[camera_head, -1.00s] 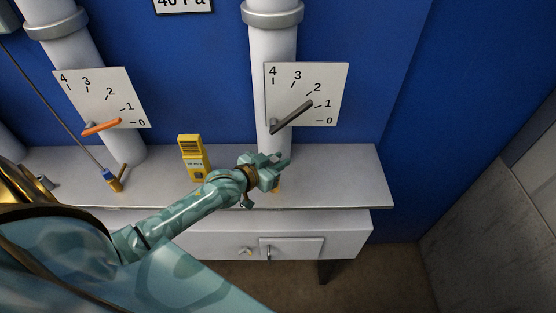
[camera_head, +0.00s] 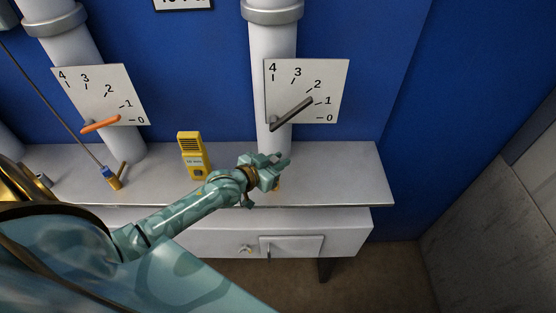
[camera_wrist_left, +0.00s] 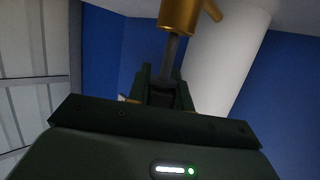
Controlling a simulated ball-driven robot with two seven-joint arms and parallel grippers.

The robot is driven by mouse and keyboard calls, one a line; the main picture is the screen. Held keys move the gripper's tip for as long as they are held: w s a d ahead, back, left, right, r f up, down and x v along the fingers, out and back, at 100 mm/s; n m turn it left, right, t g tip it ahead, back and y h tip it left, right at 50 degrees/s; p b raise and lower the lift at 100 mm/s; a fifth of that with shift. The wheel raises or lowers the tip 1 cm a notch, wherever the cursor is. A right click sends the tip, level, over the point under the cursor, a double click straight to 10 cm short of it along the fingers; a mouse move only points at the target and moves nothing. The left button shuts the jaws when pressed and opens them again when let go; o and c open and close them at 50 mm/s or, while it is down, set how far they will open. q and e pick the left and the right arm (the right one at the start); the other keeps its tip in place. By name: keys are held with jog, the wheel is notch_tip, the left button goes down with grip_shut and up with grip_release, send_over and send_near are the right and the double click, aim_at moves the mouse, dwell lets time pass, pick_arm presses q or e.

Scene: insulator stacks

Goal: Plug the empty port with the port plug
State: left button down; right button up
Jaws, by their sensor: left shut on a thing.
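My left gripper (camera_head: 277,166) is at the foot of the right white pipe (camera_head: 273,120), above the grey ledge. In the left wrist view its fingers (camera_wrist_left: 163,88) are shut on a dark grey piece, likely the port plug (camera_wrist_left: 173,55). The piece reaches up to a brass port (camera_wrist_left: 180,14) with a side handle, beside the white pipe. I cannot tell how far it sits inside. In the head view the gripper mostly hides this port, leaving a small brass bit (camera_head: 278,187). My right gripper is not in view.
A yellow meter (camera_head: 193,156) stands on the ledge (camera_head: 340,180) left of the gripper. Another brass port (camera_head: 115,182) has a blue-ended hose on it. Two gauge plates (camera_head: 335,90) with levers are on the pipes. The ledge's right end is clear.

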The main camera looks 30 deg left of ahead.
pick_arm(q)
jog(key=shift+f+b, duration=1.3)
jog(key=shift+f, duration=0.65)
jog(key=c, duration=1.2)
grip_release()
jog(key=shift+o, duration=0.2)
jog(key=p+v, duration=0.1)
jog(key=v, duration=1.5)
jog(key=shift+s, duration=0.2)
jog(key=shift+a, duration=0.1)
